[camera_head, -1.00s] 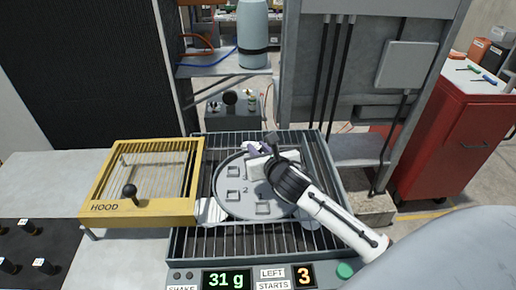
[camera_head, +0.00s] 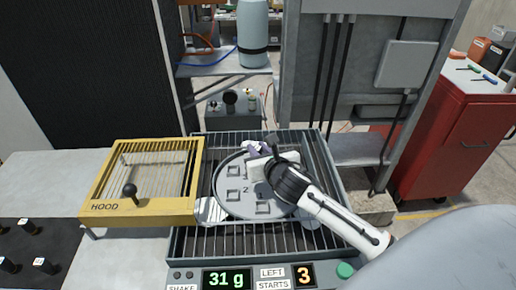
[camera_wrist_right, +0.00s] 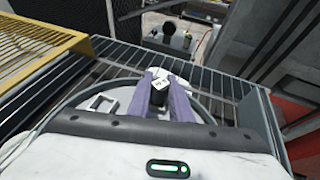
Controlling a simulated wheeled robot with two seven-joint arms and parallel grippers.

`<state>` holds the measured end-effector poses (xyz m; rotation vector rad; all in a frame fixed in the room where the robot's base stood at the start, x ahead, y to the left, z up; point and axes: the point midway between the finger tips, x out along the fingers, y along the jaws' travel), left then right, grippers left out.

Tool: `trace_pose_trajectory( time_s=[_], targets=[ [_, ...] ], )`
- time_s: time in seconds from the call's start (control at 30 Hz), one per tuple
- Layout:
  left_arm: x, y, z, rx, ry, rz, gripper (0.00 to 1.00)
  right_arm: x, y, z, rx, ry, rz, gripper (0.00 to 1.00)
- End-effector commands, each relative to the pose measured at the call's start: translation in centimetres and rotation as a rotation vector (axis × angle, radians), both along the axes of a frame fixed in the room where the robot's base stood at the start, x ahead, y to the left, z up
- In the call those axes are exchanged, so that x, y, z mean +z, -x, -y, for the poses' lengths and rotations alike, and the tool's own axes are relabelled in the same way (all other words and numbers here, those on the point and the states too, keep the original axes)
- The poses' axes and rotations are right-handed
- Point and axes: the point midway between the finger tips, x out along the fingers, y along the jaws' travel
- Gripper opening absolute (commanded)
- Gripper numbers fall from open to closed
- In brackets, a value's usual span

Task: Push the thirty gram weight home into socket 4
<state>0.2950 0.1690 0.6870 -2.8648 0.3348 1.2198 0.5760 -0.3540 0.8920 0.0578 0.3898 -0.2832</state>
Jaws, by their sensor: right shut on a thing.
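My right gripper (camera_wrist_right: 164,98) is shut on the thirty gram weight (camera_wrist_right: 158,84), a dark block with a pale, printed top, seen between the purple fingers in the right wrist view. In the head view my right gripper (camera_head: 254,149) reaches over the far part of the round grey plate (camera_head: 222,196). The plate has several square sockets; one beside a "2" mark and others at left and front show. My gripper hides the socket under the weight, so I cannot tell how deep the weight sits. My left gripper is not in view.
A yellow slatted hood (camera_head: 140,212) with a black knob stands left of the plate. Metal grating surrounds the plate. The front panel display (camera_head: 226,279) reads 31 g, and starts left reads 3. Several small dark blocks stand on a black mat (camera_head: 50,240) at far left.

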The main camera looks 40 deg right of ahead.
Motion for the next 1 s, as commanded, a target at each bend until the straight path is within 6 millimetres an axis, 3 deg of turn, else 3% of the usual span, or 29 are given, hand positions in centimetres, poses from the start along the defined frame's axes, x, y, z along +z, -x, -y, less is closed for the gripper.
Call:
trace_pose_trajectory(
  time_s=[0.23,0.27,0.37,0.73,1.0],
  targets=[
    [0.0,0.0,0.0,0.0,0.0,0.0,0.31,-0.3,0.0,0.0,0.001,0.002,-0.001,0.0],
    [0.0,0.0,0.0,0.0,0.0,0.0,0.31,-0.3,0.0,0.0,0.0,0.001,0.0,0.24],
    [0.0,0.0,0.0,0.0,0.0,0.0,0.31,-0.3,0.0,0.0,0.0,0.001,0.0,0.41],
    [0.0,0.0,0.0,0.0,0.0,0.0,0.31,-0.2,0.4,-0.1,0.001,0.002,-0.001,0.41],
    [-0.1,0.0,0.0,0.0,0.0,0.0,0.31,1.5,4.4,-1.3,0.003,0.003,-0.001,0.41]
  ],
)
